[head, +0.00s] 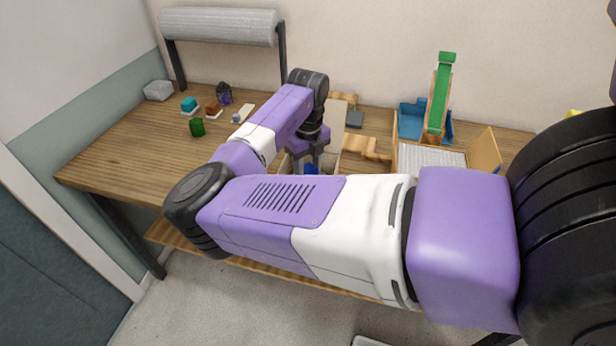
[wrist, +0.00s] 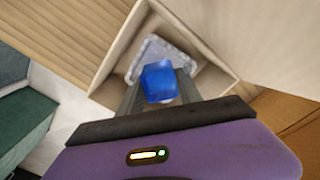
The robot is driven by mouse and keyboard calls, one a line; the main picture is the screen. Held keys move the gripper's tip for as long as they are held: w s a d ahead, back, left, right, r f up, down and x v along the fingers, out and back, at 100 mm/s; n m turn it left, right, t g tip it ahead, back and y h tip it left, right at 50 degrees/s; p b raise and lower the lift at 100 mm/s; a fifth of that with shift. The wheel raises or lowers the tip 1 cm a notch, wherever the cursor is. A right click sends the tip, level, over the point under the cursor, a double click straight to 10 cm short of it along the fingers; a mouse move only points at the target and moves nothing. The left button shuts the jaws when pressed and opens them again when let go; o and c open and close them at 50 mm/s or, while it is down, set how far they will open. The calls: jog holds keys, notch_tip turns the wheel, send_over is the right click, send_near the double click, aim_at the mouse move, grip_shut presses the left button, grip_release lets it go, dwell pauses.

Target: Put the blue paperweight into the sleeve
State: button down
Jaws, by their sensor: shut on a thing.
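My gripper (wrist: 160,92) is shut on the blue paperweight (wrist: 158,77), a small glassy blue block held between the two fingertips. In the wrist view it overlaps an open cardboard box (wrist: 108,68). A pale grey, translucent piece that looks like the sleeve (wrist: 150,46) lies inside the box, partly hidden behind the paperweight. I cannot tell how far the paperweight is above it. In the head view the paperweight (head: 311,168) shows as a small blue patch below my gripper (head: 309,163), and my arm hides much of the box.
On the left of the wooden table (head: 110,165) stand a green glass piece (head: 197,127), a teal block (head: 189,104) and a dark purple piece (head: 224,93). A green ramp (head: 440,95), a blue holder (head: 410,120) and a box with bubble wrap (head: 430,157) are at right.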

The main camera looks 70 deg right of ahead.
aim_at(309, 169)
jog(key=shift+f, duration=1.55)
jog(key=shift+f, duration=0.3)
jog(key=c, duration=1.1)
grip_release()
jog(key=shift+r, duration=0.1)
notch_tip(309, 169, up, 12)
jog(key=shift+r+b, duration=0.25)
jog(key=shift+b, duration=0.65)
